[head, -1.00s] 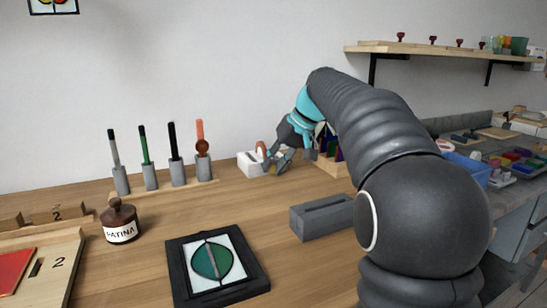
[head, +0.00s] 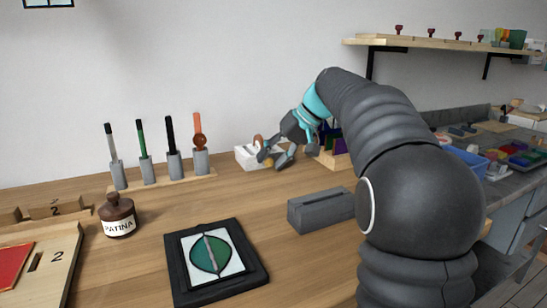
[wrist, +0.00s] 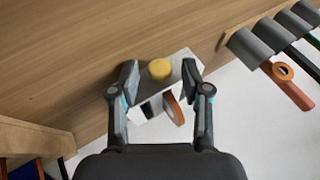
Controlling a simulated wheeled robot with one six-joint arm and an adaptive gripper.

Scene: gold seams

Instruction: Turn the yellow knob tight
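The yellow knob (wrist: 160,69) sits on a white block (wrist: 144,107) that also carries a brown-orange ring. In the wrist view the knob shows between my two fingers, apart from both. In the head view the white block (head: 243,154) stands near the wall, and the knob (head: 268,162) is a small yellow patch partly behind a finger. My gripper (head: 276,156) is open over the block, with nothing held; its spread fingers also show in the wrist view (wrist: 160,66). I cannot tell how far above the knob the fingertips are.
A rack of upright tools (head: 162,182) stands left of the block. A grey slotted block (head: 321,211), a patina bottle (head: 118,217) and a black-framed leaf panel (head: 178,272) lie nearer. A wooden rack with coloured panes (head: 333,160) is close on the right.

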